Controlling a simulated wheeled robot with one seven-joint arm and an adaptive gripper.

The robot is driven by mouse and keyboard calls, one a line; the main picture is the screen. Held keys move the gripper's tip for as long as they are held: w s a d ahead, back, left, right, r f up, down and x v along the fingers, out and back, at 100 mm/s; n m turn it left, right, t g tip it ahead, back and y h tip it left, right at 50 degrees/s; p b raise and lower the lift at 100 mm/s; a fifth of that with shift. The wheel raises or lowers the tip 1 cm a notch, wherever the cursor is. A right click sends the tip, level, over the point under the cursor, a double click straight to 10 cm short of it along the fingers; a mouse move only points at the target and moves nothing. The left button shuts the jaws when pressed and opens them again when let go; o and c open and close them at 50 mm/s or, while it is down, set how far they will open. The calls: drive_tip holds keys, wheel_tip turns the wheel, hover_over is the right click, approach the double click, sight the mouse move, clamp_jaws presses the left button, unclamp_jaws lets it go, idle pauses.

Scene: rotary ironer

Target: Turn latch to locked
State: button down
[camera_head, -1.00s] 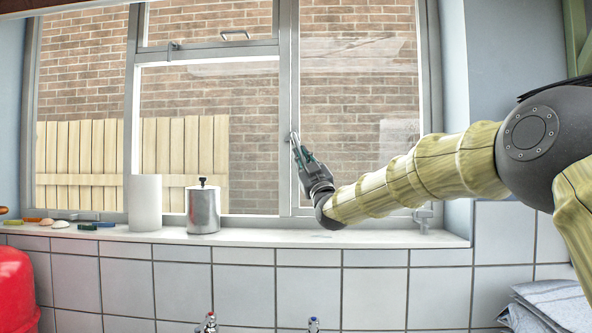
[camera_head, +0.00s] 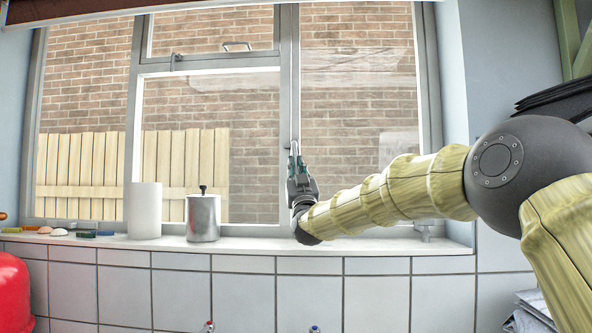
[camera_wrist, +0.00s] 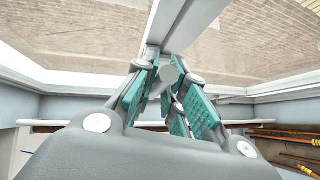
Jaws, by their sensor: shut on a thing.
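The window latch (camera_wrist: 172,73) is a small grey metal piece on the upright bar in the middle of the window. In the wrist view it shows between my fingertips.
A white cylinder (camera_head: 145,211) and a lidded metal canister (camera_head: 203,218) stand on the white sill (camera_head: 260,243), left of my gripper. Small coloured items lie at the sill's far left. A red object (camera_head: 14,295) is at the lower left. Two taps show at the bottom edge.

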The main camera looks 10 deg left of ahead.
drive_tip(key=c, duration=1.5)
unclamp_jaws()
drive_tip(key=shift+o, duration=0.2)
drive_tip(key=v, duration=1.2)
drive_tip(key=shift+d, duration=0.15)
